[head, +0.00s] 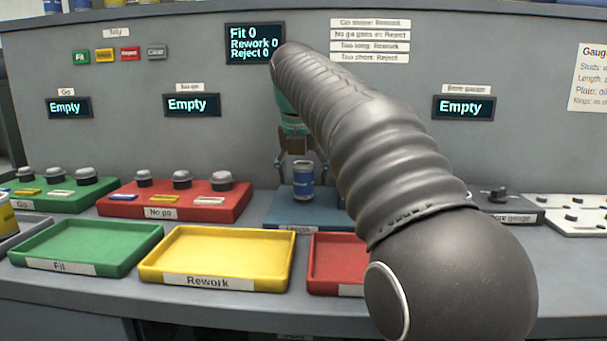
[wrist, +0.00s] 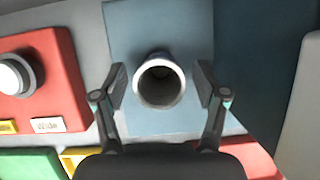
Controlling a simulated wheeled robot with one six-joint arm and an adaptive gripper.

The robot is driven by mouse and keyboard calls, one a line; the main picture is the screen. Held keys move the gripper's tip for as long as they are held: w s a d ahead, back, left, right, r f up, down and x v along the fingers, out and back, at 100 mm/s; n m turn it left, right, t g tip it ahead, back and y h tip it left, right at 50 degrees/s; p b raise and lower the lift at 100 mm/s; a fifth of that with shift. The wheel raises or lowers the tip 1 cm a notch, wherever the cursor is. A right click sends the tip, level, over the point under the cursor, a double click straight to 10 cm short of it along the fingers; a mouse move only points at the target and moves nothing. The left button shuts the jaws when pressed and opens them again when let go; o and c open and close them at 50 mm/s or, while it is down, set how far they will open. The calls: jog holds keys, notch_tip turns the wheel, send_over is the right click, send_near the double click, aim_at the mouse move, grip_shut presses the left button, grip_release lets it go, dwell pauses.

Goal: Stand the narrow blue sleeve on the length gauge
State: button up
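The narrow blue sleeve (head: 303,182) stands upright on the blue length gauge (head: 283,209), near the middle of the head view. In the wrist view I look down into the open top of the sleeve (wrist: 160,82), with the plate of the length gauge (wrist: 150,22) under it. My gripper (head: 301,170) is over the sleeve, pointing down. In the wrist view my gripper (wrist: 161,84) is open, with a finger on each side of the sleeve and a gap on both sides. How far down the fingertips reach beside the sleeve is hard to tell.
Green Fit (head: 140,238), yellow Rework (head: 283,250) and red trays (head: 318,262) line the front. The red no-go block (head: 232,203) with several knobs is left of the length gauge; the bore gauge (head: 530,216) is right. Display (head: 254,43) reads zeros.

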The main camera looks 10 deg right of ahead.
jog(key=v, duration=1.2)
dwell(0.4)
